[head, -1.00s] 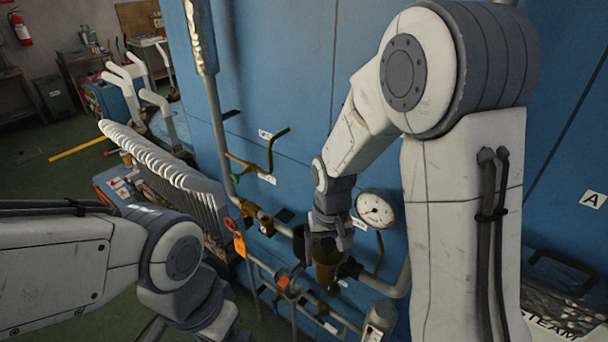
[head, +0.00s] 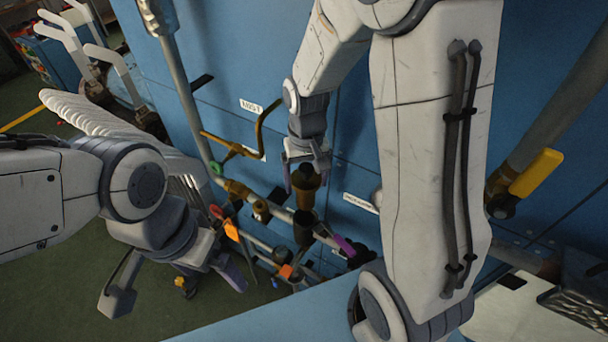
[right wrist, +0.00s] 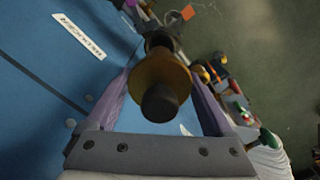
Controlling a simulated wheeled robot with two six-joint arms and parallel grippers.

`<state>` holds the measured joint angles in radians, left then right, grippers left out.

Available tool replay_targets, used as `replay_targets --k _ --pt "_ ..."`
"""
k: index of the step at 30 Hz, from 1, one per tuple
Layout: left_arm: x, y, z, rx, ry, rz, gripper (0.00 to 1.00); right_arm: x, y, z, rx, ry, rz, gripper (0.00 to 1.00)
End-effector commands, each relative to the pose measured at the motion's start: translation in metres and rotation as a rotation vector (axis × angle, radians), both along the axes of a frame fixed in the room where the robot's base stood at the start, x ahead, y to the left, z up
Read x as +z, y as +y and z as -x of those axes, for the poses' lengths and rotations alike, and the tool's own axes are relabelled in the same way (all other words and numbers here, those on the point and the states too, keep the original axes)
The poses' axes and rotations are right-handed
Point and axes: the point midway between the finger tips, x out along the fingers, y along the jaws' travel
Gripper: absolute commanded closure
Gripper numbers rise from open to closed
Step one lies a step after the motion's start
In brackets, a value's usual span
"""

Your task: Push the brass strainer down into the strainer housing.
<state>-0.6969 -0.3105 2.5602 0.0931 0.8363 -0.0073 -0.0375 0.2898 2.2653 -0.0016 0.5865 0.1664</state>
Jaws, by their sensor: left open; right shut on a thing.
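The brass strainer (head: 306,187) is held upright between the fingers of my right gripper (head: 307,178). It also shows in the right wrist view (right wrist: 160,74), with a dark round end toward the camera and a purple finger on each side. The strainer housing (head: 305,222) is a dark, open-topped cylinder on the pipe, just below the strainer in the head view. Whether the strainer's lower end has entered it I cannot tell. My left gripper (head: 178,286) is open and empty, low at the left, apart from the pipework.
A pipe run with valves crosses the blue wall (head: 225,110). An orange tag (head: 231,231) hangs left of the housing, and a purple handle (head: 344,245) is to its right. White levers (head: 115,70) stand at the far left. A yellow-handled valve (head: 536,172) is at the right.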

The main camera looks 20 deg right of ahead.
Motion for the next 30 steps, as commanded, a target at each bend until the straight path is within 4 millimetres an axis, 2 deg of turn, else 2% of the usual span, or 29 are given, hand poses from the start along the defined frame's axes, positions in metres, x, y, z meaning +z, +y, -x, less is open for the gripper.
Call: replay_targets --k 5,8,24,30 --pt "0.003 0.000 0.000 0.000 0.000 0.000 0.00 0.001 0.000 0.001 0.001 0.000 0.000 0.91" --pt "-0.002 0.000 0.000 0.000 0.000 0.000 0.00 -0.005 0.001 0.001 0.002 0.000 0.000 0.91" --pt "-0.039 0.000 0.000 0.001 0.000 0.000 0.00 -0.052 0.003 0.000 0.005 0.000 0.000 0.91" --pt "-0.043 0.000 0.000 0.003 0.000 0.000 0.00 -0.058 0.003 0.000 0.005 -0.002 0.000 0.91"
